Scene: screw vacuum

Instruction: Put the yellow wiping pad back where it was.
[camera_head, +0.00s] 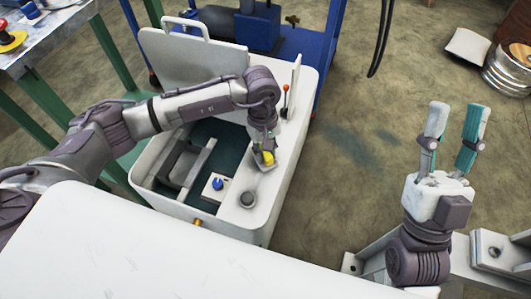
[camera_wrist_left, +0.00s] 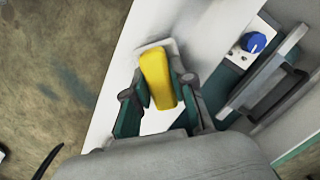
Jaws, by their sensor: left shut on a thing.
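The yellow wiping pad (camera_head: 267,156) is between the fingers of my left gripper (camera_head: 263,150), over the right-hand white top of the machine (camera_head: 262,185). In the left wrist view the pad (camera_wrist_left: 158,78) stands lengthwise between both teal fingertips, and my left gripper (camera_wrist_left: 160,95) is shut on it. A pale rectangular patch or holder (camera_wrist_left: 170,46) shows behind the pad's far end. I cannot tell whether the pad touches it. My right gripper (camera_head: 457,135) is raised at the right, open and empty, with its fingers pointing up.
The machine's open bay holds a blue knob (camera_head: 217,184) and a grey handle frame (camera_head: 188,165). A raised white lid (camera_head: 190,60) stands behind. A metal drum (camera_head: 508,70) is far right.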

